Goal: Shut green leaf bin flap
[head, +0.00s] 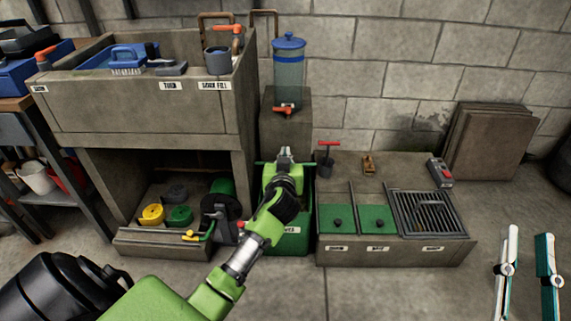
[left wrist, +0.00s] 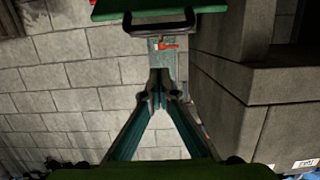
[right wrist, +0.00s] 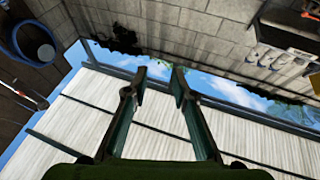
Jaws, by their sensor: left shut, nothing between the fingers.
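The green leaf bin (head: 291,244) stands on the floor between the stone sink unit and the low stone block. My left arm covers much of it, including part of its label. In the left wrist view a green panel with a dark handle (left wrist: 160,24), which looks like the flap, is at the top edge. Its angle is hard to tell. My left gripper (head: 284,153) is over the bin in the head view; its fingertips (left wrist: 160,75) are together and empty, apart from the handle. My right gripper (head: 527,235) is open and empty at the lower right, far from the bin.
A stone plinth with a blue water dispenser (head: 289,68) stands behind the bin. A hose reel (head: 221,199) is close to its left. The block with green lids (head: 374,219) and a grate (head: 426,212) is close to its right. The floor in front is clear.

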